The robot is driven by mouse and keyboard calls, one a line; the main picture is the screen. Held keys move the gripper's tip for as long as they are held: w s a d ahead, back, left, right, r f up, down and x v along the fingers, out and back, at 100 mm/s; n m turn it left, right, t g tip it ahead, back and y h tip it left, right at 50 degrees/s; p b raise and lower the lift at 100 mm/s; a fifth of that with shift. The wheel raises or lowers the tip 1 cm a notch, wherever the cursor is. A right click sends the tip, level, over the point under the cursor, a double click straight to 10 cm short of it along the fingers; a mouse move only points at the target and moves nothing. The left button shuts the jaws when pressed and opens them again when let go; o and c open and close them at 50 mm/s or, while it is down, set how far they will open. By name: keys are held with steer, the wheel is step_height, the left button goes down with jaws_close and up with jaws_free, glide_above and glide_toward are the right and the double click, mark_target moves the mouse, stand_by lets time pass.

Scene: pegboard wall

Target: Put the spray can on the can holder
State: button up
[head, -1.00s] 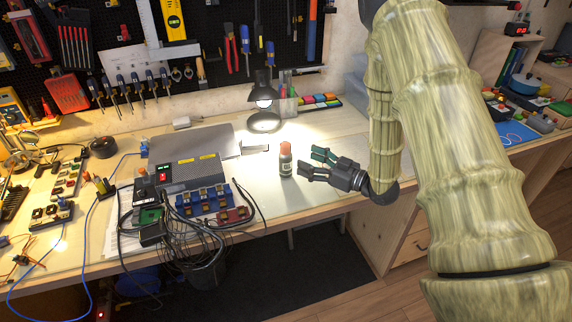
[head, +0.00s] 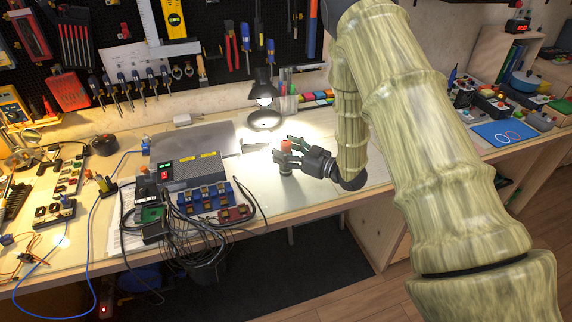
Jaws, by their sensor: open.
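The spray can (head: 286,146), small with an orange-red cap, stands upright on the workbench right of the grey power box. My gripper (head: 284,153) reaches in from the right, with its fingers open around the can. The fingers hide most of the can's body; its cap shows above them. I cannot tell whether either finger touches it. I cannot make out a can holder for certain in this view.
The grey box (head: 188,172) with blue modules and tangled black cables lies left of the can. A lit desk lamp (head: 264,100) stands behind it. The pegboard (head: 215,40) holds several tools. The bench is clear to the right, under my arm.

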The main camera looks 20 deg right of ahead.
jaws_close()
stand_by(0.4)
